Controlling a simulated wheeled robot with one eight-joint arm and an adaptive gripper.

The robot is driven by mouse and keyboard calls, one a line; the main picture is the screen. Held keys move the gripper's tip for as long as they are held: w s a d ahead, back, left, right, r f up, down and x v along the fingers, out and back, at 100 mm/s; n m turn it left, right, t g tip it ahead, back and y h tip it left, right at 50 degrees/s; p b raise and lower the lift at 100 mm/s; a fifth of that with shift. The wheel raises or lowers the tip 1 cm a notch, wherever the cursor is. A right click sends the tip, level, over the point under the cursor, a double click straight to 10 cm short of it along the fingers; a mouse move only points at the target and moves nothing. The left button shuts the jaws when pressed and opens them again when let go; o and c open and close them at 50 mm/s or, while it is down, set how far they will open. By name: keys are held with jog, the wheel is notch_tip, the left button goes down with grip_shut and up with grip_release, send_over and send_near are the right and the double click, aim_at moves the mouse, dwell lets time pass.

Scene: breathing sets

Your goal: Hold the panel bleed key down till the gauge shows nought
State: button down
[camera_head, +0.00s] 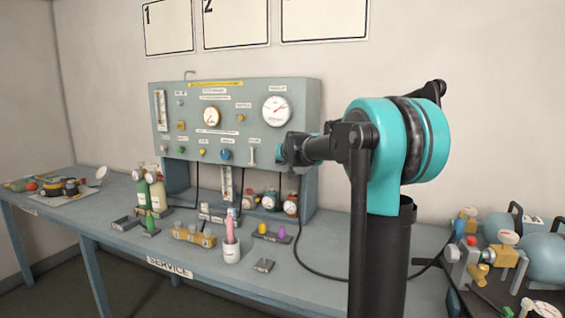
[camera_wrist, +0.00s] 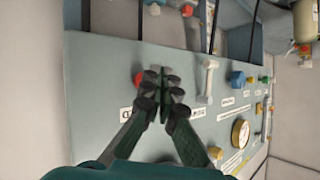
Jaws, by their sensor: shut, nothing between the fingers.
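The grey-blue panel (camera_head: 185,92) stands at the back of the bench and fills much of the wrist view (camera_wrist: 95,85). My gripper (camera_wrist: 161,92) is shut and empty in front of its lower right part. A red key or knob (camera_wrist: 138,79) shows partly behind a fingertip in the wrist view; I cannot tell whether they touch or whether it is pressed. A large white gauge (camera_head: 277,110) is at the panel's upper right; its needle appears to slant up, but the scale is too small to read. A smaller brass-rimmed gauge (camera_head: 212,117) sits to its left.
A white lever (camera_wrist: 207,79) and a blue knob (camera_wrist: 237,79) lie beside my gripper on the panel. Green and white cylinders (camera_head: 150,190), a cup (camera_head: 232,250) and several small fittings stand on the bench. Blue tanks (camera_head: 545,255) are at the right.

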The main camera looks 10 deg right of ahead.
jog(key=shift+w, duration=0.1)
dwell(0.4)
jog(key=shift+w+d, duration=0.2)
jog(key=shift+w, duration=0.05)
jog(key=shift+w+d, duration=0.3)
jog(key=shift+w, duration=0.25)
dwell(6.7)
